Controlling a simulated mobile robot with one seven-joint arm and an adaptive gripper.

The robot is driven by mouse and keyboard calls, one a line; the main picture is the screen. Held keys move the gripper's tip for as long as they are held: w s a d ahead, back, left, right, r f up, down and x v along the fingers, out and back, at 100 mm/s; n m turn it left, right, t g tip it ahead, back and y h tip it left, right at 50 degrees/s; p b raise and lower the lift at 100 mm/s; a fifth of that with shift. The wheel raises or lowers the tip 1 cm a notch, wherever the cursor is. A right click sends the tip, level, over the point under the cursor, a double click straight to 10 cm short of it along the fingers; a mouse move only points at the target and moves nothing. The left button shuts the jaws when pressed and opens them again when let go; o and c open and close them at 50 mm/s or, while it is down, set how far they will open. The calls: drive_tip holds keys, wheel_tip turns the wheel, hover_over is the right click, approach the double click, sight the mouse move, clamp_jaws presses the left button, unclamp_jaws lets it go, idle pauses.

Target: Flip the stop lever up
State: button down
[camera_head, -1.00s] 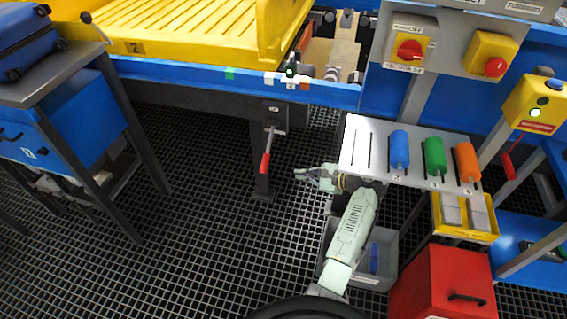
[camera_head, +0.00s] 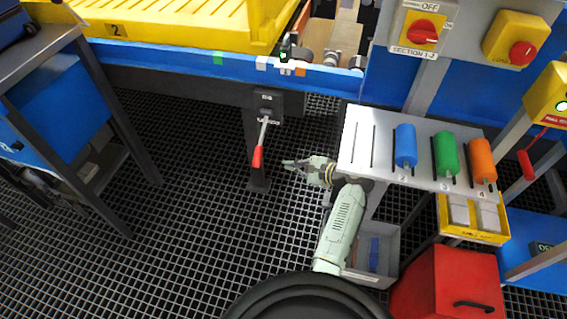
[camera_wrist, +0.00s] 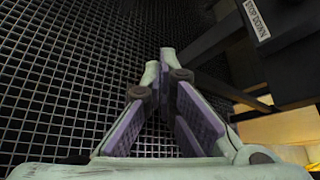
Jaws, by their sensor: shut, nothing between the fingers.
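The stop lever (camera_head: 261,140) has a grey shaft and a red grip, and hangs downward from a dark bracket on a post under the blue conveyor rail. My gripper (camera_head: 285,164) is shut and empty, just right of the lever's red grip and apart from it in the head view. In the wrist view my gripper's fingertips (camera_wrist: 160,58) meet over the floor grating. A dark box with a "STOP DOWN" label (camera_wrist: 257,19) shows at the upper right there. The lever's red grip is not seen in the wrist view.
A grey rack (camera_head: 352,150) with blue, green and orange cylinders stands right of my gripper. A grey bin (camera_head: 392,250) and a red box (camera_head: 450,280) lie below. A yellow tray (camera_head: 180,25) sits on the conveyor above. The grating floor left of the post is clear.

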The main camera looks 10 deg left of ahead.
sight(261, 142)
drive_tip(key=a+p, duration=0.2)
drive_tip(key=a, duration=0.6)
drive_tip(key=shift+w+f+p, duration=0.2)
drive_tip(key=shift+w+p, duration=0.05)
drive_tip(key=shift+p, duration=0.1)
drive_tip(key=shift+a+r, duration=0.1)
